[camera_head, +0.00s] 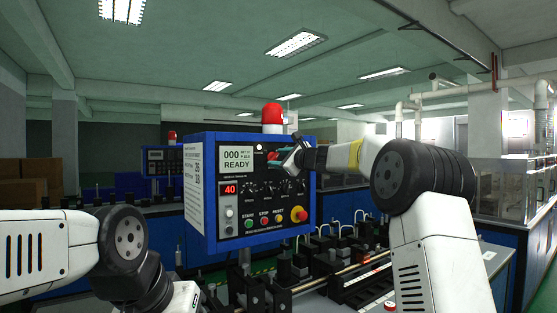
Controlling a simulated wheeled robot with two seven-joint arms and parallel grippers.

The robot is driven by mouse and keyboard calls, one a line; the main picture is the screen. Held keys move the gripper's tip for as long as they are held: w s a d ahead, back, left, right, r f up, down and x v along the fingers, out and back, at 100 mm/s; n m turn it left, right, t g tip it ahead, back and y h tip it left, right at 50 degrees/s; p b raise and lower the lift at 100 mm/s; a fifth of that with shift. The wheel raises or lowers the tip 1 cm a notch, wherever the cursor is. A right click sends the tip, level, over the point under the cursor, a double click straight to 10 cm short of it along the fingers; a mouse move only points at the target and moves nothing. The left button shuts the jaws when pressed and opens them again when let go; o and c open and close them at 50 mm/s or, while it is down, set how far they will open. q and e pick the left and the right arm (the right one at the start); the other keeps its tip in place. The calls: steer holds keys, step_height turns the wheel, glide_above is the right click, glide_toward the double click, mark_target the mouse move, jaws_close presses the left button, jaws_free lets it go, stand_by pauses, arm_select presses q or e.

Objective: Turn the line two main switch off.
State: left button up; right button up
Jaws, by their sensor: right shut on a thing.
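The face has a READY display, a red 40 readout, a row of black knobs, small push buttons, and a red knob on a yellow base (299,214) at the lower right. My right gripper (277,157) reaches in from the right to the upper right of the face and is shut on a small part there. The fingers hide that part; it looks to be a switch, and I cannot read its label or position. My left gripper is out of view; only its arm shows at lower left.
A red beacon (272,114) tops the box. A similar smaller box (164,161) stands behind to the left. Below the box runs a bench with rails and black fittings (285,270). A red button (390,306) is at the bottom edge.

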steer(key=n, duration=1.4)
steer(key=shift+f, duration=0.1)
steer(key=shift+n, duration=1.9)
steer(key=o, duration=1.4)
